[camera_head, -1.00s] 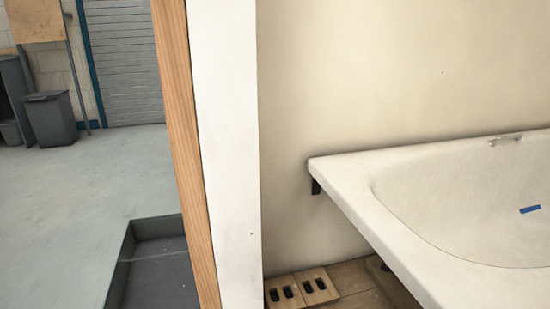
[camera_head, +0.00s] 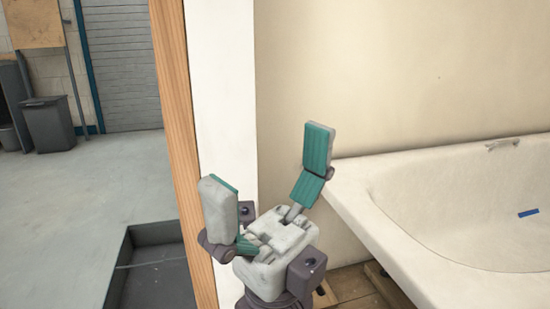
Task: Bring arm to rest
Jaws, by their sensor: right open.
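My right gripper (camera_head: 268,165) stands up into the head view from the bottom centre, with its two green-padded fingers spread wide apart. It is open and nothing is between the fingers. It shows in front of the white wall edge and left of the bathtub. My left gripper is not in view.
A white bathtub (camera_head: 420,190) with a blue strip (camera_head: 528,213) inside is at the right, its near corner close to my right gripper in the picture. A wooden post (camera_head: 180,140) stands left of it. Grey bins (camera_head: 47,124) and open floor (camera_head: 90,200) are further left.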

